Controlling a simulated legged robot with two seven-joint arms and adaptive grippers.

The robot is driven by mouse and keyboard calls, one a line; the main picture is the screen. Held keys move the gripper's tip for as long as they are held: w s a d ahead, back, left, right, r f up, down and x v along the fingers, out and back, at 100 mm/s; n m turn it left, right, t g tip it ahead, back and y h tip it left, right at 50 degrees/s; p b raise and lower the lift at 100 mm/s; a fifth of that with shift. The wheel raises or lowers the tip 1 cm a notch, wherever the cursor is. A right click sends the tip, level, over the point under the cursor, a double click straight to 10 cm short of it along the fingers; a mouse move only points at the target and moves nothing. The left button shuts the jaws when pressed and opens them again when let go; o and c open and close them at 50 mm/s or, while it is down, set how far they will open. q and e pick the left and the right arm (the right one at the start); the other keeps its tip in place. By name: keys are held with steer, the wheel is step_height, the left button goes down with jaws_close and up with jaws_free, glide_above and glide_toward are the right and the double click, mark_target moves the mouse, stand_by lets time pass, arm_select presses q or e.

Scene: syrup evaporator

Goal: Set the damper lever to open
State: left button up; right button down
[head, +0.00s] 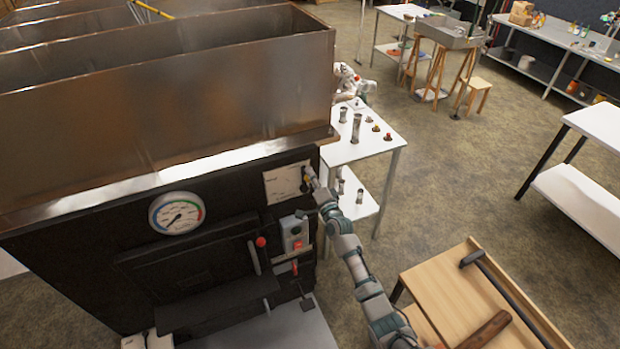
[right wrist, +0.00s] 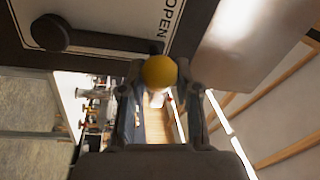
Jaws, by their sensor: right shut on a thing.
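The damper plate (head: 284,184) is a pale panel at the upper right of the black evaporator front. In the right wrist view the damper lever (right wrist: 105,41) is a black bar running from a round pivot (right wrist: 48,33) to a yellow knob (right wrist: 160,71). The bar's knob end lies beside the printed word OPEN (right wrist: 172,18). My right gripper (head: 311,174) is at the lever, and in the right wrist view its fingers (right wrist: 158,84) are shut on the yellow knob from both sides. My left gripper is not in view.
A round gauge (head: 176,213), a firebox door (head: 195,265) and a switch box (head: 295,236) are on the black front. A metal pan (head: 170,100) sits above. A white table (head: 375,148) with jars stands behind my right arm. A wooden cart (head: 455,300) is at lower right.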

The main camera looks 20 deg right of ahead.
steer(key=shift+f, duration=0.25)
steer(key=c, duration=0.8)
jaws_free()
steer(key=shift+r, duration=0.1)
steer(key=s+f, duration=0.2)
steer(key=s, duration=1)
steer(key=shift+d, duration=0.2)
